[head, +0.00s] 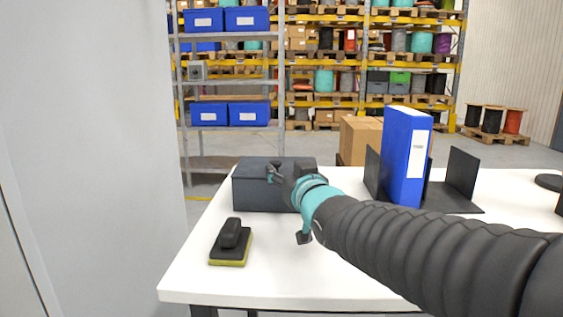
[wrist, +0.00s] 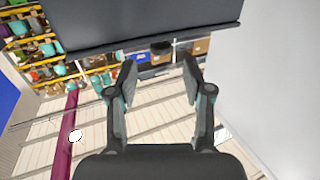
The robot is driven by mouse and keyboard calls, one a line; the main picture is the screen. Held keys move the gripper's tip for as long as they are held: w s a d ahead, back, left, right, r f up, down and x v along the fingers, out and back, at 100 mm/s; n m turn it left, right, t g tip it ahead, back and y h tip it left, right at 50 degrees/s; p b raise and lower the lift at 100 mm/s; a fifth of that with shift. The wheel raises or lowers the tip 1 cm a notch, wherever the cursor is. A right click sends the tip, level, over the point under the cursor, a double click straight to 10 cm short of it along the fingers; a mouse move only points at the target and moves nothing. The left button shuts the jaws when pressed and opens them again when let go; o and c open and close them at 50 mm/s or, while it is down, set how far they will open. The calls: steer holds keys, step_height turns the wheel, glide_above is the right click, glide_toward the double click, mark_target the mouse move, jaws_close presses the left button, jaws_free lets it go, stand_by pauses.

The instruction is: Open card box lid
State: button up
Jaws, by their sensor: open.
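The card box (head: 250,196) is a dark grey box on the white table, left of the blue binder. Its lid looks closed in the head view. My gripper (head: 276,174) is in front of the box's upper part. In the wrist view my gripper (wrist: 158,76) has its two fingers spread with nothing between them. A large dark surface, which looks like the box (wrist: 150,22), fills the top of that view beyond the fingertips. A small dark tab (wrist: 160,47) shows at its edge, between the fingertips in line. I cannot tell whether the fingers touch the box.
A black and yellow-green eraser (head: 231,243) lies at the table's front left. A blue binder (head: 405,157) stands between black bookends (head: 461,172) on the right. Cardboard boxes (head: 359,138) are behind the table. The white table (head: 207,283) is clear at the front.

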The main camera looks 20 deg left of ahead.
mark_target(277, 164)
steer(key=x, duration=0.6)
steer(key=shift+w+a, duration=0.15)
steer(key=shift+a, duration=0.05)
steer(key=shift+p, duration=0.3)
jaws_close()
